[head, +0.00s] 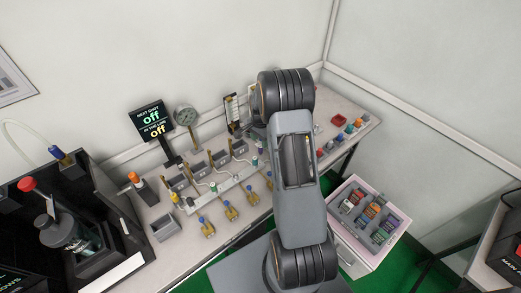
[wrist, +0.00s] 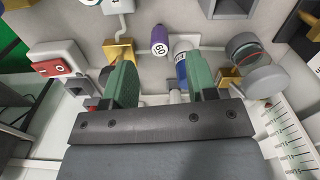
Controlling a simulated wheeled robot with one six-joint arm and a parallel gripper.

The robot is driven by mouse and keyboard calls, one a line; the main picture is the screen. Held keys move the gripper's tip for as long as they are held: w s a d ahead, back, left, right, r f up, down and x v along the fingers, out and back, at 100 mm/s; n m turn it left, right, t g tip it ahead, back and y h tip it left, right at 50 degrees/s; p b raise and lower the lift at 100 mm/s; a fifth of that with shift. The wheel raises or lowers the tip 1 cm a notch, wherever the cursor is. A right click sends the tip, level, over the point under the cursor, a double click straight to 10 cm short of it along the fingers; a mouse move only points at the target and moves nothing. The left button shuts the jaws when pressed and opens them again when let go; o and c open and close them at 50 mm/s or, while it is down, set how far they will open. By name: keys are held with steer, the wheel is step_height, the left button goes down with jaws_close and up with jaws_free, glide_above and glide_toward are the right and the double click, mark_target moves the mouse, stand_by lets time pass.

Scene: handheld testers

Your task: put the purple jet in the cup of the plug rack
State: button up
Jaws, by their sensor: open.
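In the wrist view a purple jet (wrist: 160,40) marked 60 lies beyond my gripper, in line with the gap between the fingers. My gripper (wrist: 161,88) has its two green fingers apart, with a white and blue cylinder (wrist: 181,68) showing between them, close to the right finger. The jet is not between the fingertips and I see nothing held. In the head view my arm hides the gripper. A row of coloured plugs (head: 347,134) stands at the bench's right end; I cannot tell whether this is the plug rack, nor make out its cup.
A white ruled scale (wrist: 288,135) is at lower right. In the head view, several brass valves (head: 230,212) line the bench front, and a pink tray (head: 350,231) of coloured pieces stands right.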

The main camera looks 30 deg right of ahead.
mark_target(261, 150)
steer(key=shift+d+f+p, duration=0.1)
steer(key=shift+f+p, duration=0.4)
steer(key=shift+f, duration=2.05)
steer(key=shift+c, duration=0.4)
jaws_close()
